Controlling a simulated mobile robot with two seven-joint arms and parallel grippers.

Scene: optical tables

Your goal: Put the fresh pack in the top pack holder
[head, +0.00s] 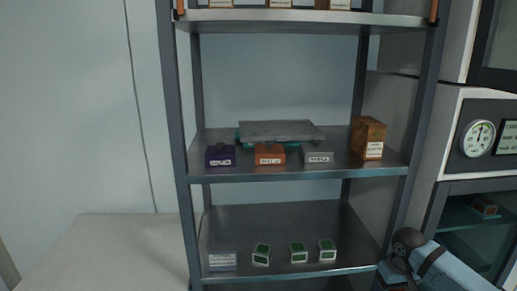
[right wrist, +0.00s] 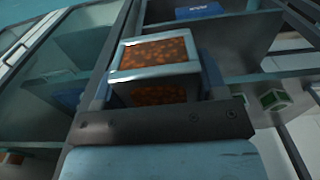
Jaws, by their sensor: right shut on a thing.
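A box-shaped pack (right wrist: 153,52) with orange-speckled faces and a pale grey frame sits between the fingers of my right gripper (right wrist: 156,88) in the right wrist view. The gripper is shut on it. I cannot read any label on the pack, so I cannot tell whether it is the fresh one. In the head view my right arm shows at the lower right, with its gripper out of sight. My left gripper is in neither view. I cannot make out a top pack holder for certain in either view.
A metal shelf rack (head: 295,173) fills the middle of the head view. It bears purple (head: 220,155), orange (head: 270,154) and grey (head: 318,155) labelled boxes, a wooden block (head: 368,138) and small green-faced cubes (head: 298,252). A cabinet with a round dial (head: 478,138) stands right.

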